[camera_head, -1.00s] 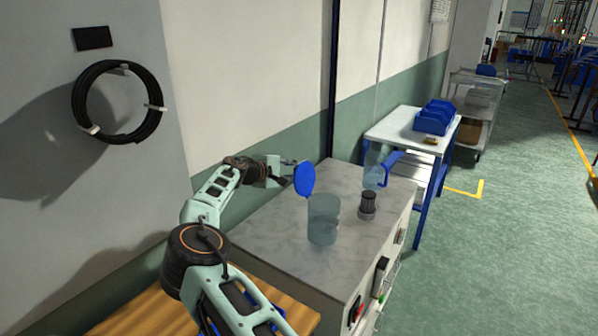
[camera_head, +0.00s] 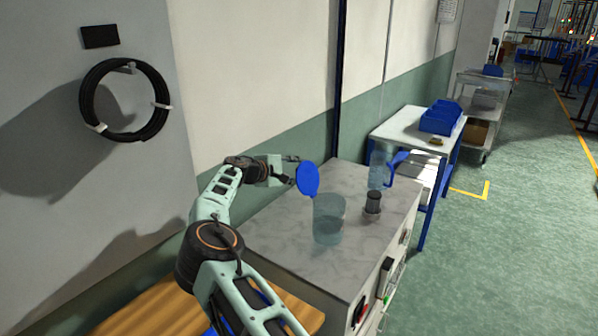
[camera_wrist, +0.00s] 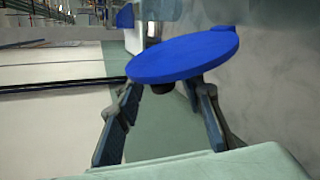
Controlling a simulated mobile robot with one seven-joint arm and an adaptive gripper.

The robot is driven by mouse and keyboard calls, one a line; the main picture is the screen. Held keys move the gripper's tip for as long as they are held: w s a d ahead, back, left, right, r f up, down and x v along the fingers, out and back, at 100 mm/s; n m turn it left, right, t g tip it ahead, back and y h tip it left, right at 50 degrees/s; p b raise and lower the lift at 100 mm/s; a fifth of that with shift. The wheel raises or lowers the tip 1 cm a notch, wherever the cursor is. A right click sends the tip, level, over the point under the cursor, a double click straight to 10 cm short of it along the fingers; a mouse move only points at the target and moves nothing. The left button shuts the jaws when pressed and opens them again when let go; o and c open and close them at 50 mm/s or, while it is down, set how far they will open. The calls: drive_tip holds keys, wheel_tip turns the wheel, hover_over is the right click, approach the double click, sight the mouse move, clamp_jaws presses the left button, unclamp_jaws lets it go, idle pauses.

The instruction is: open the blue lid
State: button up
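The blue lid (camera_head: 307,180) stands steeply raised at the upper left rim of a clear bluish container (camera_head: 329,222), whose top is uncovered. In the wrist view the lid (camera_wrist: 183,55) fills the space just beyond my fingertips, with a small dark knob (camera_wrist: 162,88) under it, between the fingers. My gripper (camera_head: 291,170) is at the left side of the lid in the head view. In the wrist view its two fingers (camera_wrist: 165,86) are spread apart. I cannot tell whether a fingertip touches the lid.
The container stands on a grey marbled worktop (camera_head: 290,235). A dark-topped cylinder (camera_head: 372,203) and a clear jug with a blue handle (camera_head: 380,170) stand to its right. A side table (camera_head: 395,125) with blue bins (camera_head: 440,117) is behind. The worktop's front left is clear.

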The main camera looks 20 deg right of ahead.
drive_tip(key=v, duration=1.2)
